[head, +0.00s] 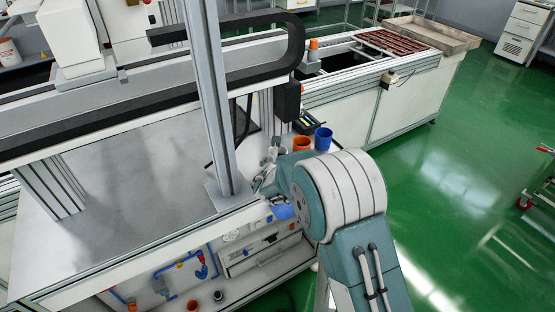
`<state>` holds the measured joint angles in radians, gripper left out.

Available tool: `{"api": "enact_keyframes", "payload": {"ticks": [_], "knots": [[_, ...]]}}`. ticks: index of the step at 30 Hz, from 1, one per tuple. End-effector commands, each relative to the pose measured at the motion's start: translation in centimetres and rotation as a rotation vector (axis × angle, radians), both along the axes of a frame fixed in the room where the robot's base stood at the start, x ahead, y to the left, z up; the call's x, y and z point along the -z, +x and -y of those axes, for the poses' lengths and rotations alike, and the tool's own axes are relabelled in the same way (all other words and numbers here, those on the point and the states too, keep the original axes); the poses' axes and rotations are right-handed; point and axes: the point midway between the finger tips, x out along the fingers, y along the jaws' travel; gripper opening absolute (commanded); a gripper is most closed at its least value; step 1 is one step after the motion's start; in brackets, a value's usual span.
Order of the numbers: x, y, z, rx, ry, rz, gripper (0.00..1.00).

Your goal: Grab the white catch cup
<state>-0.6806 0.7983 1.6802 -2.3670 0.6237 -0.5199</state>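I cannot make out a white catch cup for certain. Small pale and grey shapes beside my arm's joint, at the bench's right end, are too small to tell apart. My arm rises from the lower right, and its large white and teal joint covers part of that end. Grey metal parts just left of the joint may be my gripper (264,180); its fingers do not show clearly. An orange cup (302,143) and a blue cup (323,138) stand upright just behind the joint.
A metal upright (208,100) stands on the grey bench (140,190), left of my arm. A black cable chain (292,40) hangs above. A blue piece (282,212) lies near the bench's front edge.

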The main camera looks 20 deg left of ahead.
Motion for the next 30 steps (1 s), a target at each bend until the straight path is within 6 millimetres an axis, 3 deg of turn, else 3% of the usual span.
{"api": "enact_keyframes", "payload": {"ticks": [4,11,12,15,16,30], "knots": [[0.5,1.32,-0.32,0.0,0.001,0.002,1.0],[0.55,1.46,-0.34,0.0,0.001,0.001,1.0],[0.55,1.46,-0.34,0.0,0.001,0.001,0.91],[0.55,1.46,-0.33,0.0,0.001,0.001,0.47],[0.54,1.45,-0.33,0.0,0.001,0.001,0.38],[0.02,1.46,-0.34,0.0,0.0,0.002,0.37]]}}
